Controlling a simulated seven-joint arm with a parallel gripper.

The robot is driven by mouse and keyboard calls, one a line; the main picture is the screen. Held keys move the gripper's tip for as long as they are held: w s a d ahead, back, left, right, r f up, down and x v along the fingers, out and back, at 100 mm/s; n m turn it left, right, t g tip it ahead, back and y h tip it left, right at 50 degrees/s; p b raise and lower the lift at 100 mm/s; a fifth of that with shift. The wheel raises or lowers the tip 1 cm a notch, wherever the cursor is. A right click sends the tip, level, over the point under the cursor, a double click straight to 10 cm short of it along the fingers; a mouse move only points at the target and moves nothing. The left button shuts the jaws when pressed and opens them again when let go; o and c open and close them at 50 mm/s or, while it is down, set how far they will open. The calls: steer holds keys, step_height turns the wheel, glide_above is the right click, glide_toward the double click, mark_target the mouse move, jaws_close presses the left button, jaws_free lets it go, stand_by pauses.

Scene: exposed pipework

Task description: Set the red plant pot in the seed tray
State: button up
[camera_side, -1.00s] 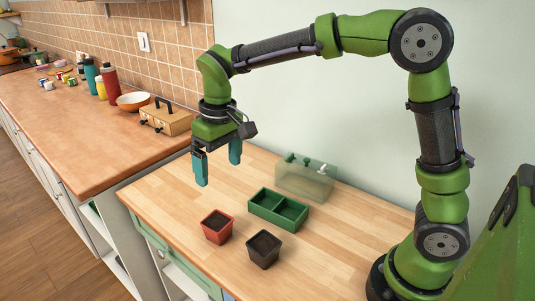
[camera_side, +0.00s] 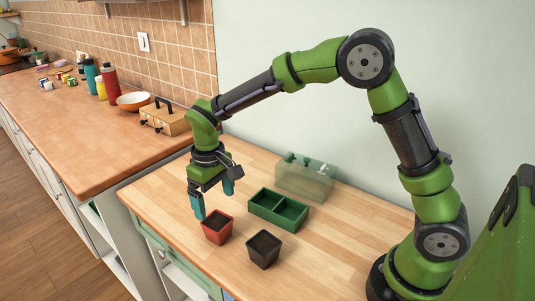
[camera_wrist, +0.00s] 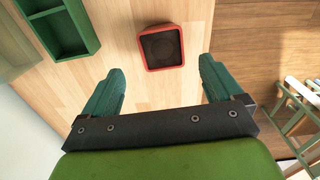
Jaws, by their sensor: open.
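The red plant pot (camera_side: 217,229), filled with dark soil, stands upright on the wooden table near its front edge. In the wrist view the red pot (camera_wrist: 161,47) lies ahead of the fingertips, between their lines. The green seed tray (camera_side: 278,211) with two compartments sits behind and to the right of it; both compartments look empty. The seed tray also shows at the upper left of the wrist view (camera_wrist: 84,45). My gripper (camera_side: 213,202) is open and empty, with teal fingers, just above and behind the red pot. One fingertip overlaps the pot's rim in the side view; contact cannot be told.
A black pot (camera_side: 264,250) with soil stands right of the red pot, in front of the tray. A translucent greenish box (camera_side: 305,179) stands behind the tray against the wall. A wooden case (camera_side: 165,118) and bottles are on the far counter. The table's left part is clear.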

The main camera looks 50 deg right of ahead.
mark_target(217, 223)
step_height(217, 223, down, 5)
steer(key=shift+a+f, duration=0.15)
steer(key=c, duration=1.5)
